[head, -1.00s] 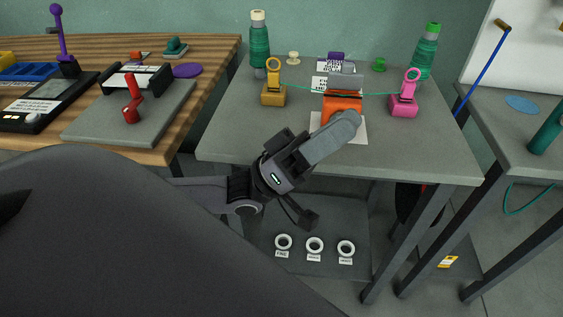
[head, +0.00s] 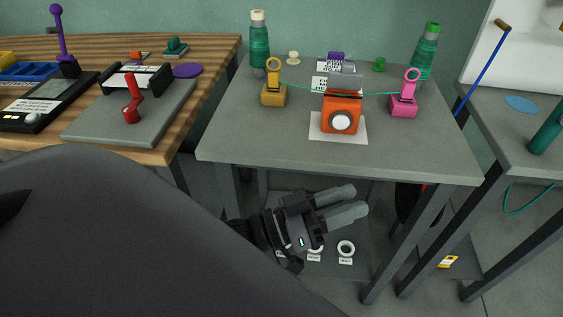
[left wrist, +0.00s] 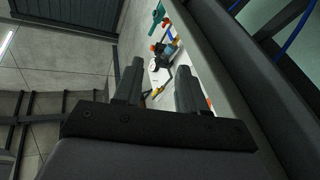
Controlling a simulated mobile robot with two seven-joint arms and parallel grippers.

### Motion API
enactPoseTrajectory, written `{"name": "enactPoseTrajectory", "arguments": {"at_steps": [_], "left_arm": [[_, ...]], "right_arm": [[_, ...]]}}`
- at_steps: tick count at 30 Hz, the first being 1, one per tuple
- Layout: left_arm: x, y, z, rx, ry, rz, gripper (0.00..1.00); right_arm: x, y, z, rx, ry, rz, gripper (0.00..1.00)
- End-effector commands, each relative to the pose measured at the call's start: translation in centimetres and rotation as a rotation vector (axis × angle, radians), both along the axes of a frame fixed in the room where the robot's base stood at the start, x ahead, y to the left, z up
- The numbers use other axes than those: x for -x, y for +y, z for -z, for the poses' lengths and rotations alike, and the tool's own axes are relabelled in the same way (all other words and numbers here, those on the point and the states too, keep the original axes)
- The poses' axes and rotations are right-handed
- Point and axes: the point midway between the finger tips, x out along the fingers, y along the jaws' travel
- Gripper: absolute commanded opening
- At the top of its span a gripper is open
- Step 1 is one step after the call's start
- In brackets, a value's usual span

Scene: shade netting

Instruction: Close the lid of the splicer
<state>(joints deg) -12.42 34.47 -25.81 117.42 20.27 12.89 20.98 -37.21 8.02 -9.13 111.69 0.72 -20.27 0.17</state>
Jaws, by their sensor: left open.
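The splicer (head: 341,115) is an orange box with a round pale knob on its front, standing on a white sheet (head: 322,132) on the grey table. A grey lid piece (head: 345,80) stands raised at its back, so the lid looks open. A green line crosses at the splicer between a yellow clamp (head: 273,94) and a pink clamp (head: 404,104). My left gripper (head: 358,200) is open and empty in front of the table's front edge, apart from the splicer. Its spread fingers also show in the left wrist view (left wrist: 160,75), with small table items beyond. My right gripper is not in view.
White rings (head: 346,248) lie on the shelf below. A wooden table (head: 215,50) stands at left and another grey table (head: 500,130) at right.

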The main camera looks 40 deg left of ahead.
Motion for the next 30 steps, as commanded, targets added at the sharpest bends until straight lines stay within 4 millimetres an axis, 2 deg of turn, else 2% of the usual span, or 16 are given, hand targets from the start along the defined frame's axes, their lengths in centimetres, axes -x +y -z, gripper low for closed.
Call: {"name": "enactPoseTrajectory", "arguments": {"at_steps": [3, 11, 21, 30], "left_arm": [[0.3, 0.7, 2.4, -0.093, 0.050, -0.034, 0.41], [1.3, 2.5, 7.1, -0.288, 0.152, -0.094, 0.41], [3.6, 5.3, 12.9, -0.523, 0.300, -0.157, 0.41], [6.1, 7.2, 16.6, -0.664, 0.432, -0.204, 0.41]], "right_arm": [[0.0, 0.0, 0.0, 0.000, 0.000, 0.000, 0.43], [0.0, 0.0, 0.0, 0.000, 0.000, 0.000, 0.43], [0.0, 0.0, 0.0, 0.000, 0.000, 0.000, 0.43], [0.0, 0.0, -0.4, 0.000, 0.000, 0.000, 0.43]]}}
